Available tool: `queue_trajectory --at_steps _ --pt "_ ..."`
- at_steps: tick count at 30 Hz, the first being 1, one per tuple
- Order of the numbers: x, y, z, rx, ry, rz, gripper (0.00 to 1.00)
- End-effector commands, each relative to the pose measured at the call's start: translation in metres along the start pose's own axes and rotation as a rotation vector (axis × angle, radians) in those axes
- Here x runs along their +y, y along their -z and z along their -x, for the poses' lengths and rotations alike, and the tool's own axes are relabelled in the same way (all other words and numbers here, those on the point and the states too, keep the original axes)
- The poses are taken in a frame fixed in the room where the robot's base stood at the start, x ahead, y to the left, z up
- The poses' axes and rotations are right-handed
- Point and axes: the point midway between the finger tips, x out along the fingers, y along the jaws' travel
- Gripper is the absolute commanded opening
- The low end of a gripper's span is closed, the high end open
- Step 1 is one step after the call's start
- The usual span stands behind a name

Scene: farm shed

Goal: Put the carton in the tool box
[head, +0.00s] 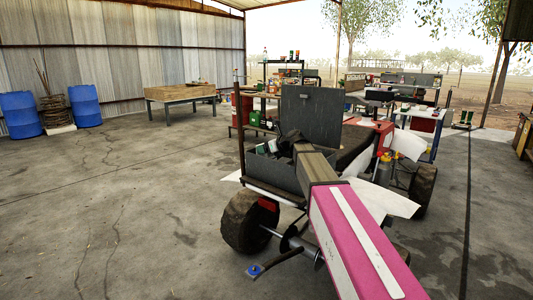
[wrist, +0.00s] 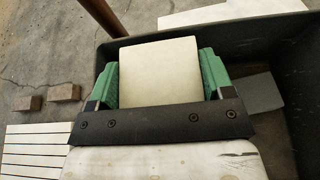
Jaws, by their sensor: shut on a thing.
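The carton (wrist: 160,72) is a cream-white block between the two green finger pads of my gripper (wrist: 158,80) in the wrist view. The gripper is shut on it. The tool box (wrist: 285,40) is dark grey and open, and its interior shows behind and to the right of the carton. In the head view the tool box (head: 268,172) sits on the tractor-like vehicle with its lid (head: 311,113) standing up. My gripper (head: 272,147) is at the box's opening there, and my arm hides part of the box. How deep the carton is cannot be told.
A flat grey piece (wrist: 262,93) lies inside the tool box. A thin upright post (head: 240,130) stands at the box's left. The vehicle's wheel (head: 248,222) is below. Blue barrels (head: 84,105) and a wooden-topped table (head: 180,93) stand far back. The floor at left is clear.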

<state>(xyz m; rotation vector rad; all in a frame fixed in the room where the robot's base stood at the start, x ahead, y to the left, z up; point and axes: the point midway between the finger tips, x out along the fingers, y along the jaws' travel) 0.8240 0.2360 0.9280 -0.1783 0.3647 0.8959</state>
Motion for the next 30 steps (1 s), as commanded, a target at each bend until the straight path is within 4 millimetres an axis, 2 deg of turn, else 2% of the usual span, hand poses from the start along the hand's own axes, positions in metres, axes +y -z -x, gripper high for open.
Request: queue_trajectory --at_steps 4,29,30 --pt "0.000 0.018 -0.007 0.001 -0.001 -0.001 0.44" --pt "0.000 0.030 -0.012 -0.001 0.000 0.000 0.44" --pt "0.000 0.030 -0.012 0.000 0.000 0.000 0.81"
